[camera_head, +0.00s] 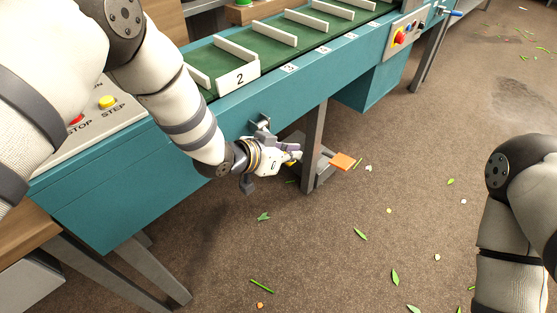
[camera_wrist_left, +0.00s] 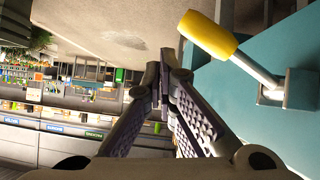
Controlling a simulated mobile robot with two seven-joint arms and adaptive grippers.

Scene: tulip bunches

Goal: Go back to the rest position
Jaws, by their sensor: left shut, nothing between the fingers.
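My left gripper (camera_head: 294,155) is low beside the teal front of the conveyor, near a grey table leg. Its fingers are together and empty in the left wrist view (camera_wrist_left: 165,62). A yellow-handled metal lever (camera_wrist_left: 210,35) shows close to the right of the fingertips there, apart from them in the picture. It is fixed to a bracket on the teal panel (camera_wrist_left: 268,65). In the head view the gripper mostly hides the lever. Only a link of my right arm shows at the right edge; its gripper is out of view.
The conveyor's green belt (camera_head: 214,60) has white dividers and a "2" plate (camera_head: 239,79). A panel with a yellow STEP button (camera_head: 107,101) is at left. Another panel (camera_head: 402,37) is at upper right. An orange pedal (camera_head: 342,161) is near the leg. Brown floor (camera_head: 330,250) has scattered leaves.

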